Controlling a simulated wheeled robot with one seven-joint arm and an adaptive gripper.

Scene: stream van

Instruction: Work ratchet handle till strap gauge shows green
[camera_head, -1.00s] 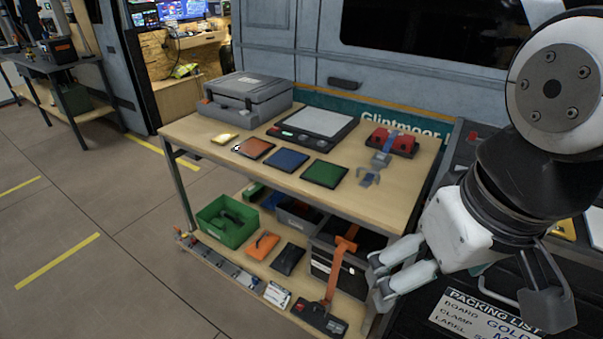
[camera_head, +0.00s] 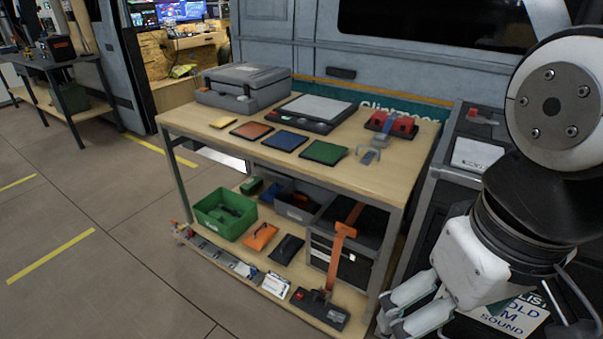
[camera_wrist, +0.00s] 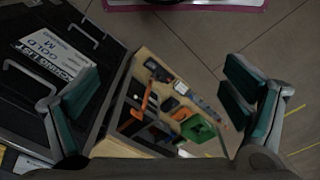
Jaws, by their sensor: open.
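An orange strap (camera_head: 338,245) runs over a black case (camera_head: 352,222) on the lower shelf of a wooden-topped cart. Its lower end reaches a low black unit with a red part (camera_head: 320,308) at the shelf's front edge; this looks like the ratchet. Its handle and any gauge colour are too small to make out. My gripper (camera_head: 412,312) is right of this unit, apart from it, and partly cut off at the bottom of the head view. In the wrist view my gripper (camera_wrist: 160,108) is open and empty, with the strap (camera_wrist: 146,97) seen beyond the fingers.
A green bin (camera_head: 225,213), an orange pouch (camera_head: 261,236) and a black pouch (camera_head: 287,248) share the lower shelf. The cart's front right leg (camera_head: 390,255) stands between strap and arm. A black case with a packing list (camera_wrist: 48,50) is close beside my gripper. Floor left is clear.

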